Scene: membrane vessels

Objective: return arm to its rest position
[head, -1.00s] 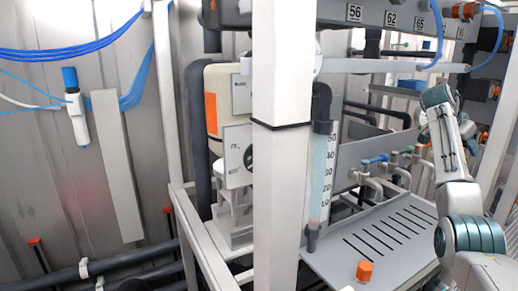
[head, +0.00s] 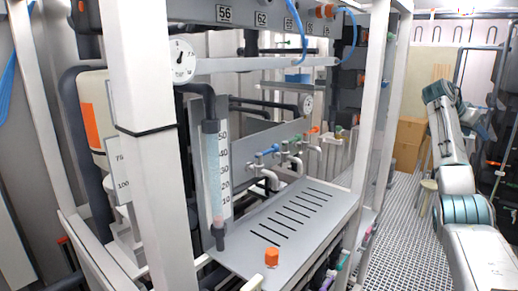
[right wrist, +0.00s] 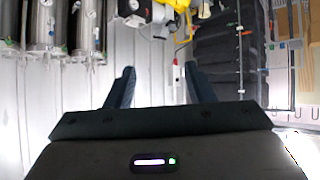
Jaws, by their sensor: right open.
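My right arm (head: 455,180) comes in at the lower right of the head view, raised and bent at the top. Its upper part folds away behind the bend, and the fingertips cannot be made out there. In the right wrist view my right gripper (right wrist: 160,88) shows two dark fingers standing apart, with nothing between them. My left arm and gripper are not in view.
The white-framed rig (head: 160,170) fills the left and middle, with a scaled tube (head: 217,170) and a slotted grey shelf (head: 290,220) bearing an orange-topped knob (head: 271,257). Brown boxes (head: 408,140) stand behind. Open grated floor (head: 400,205) lies between rig and arm.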

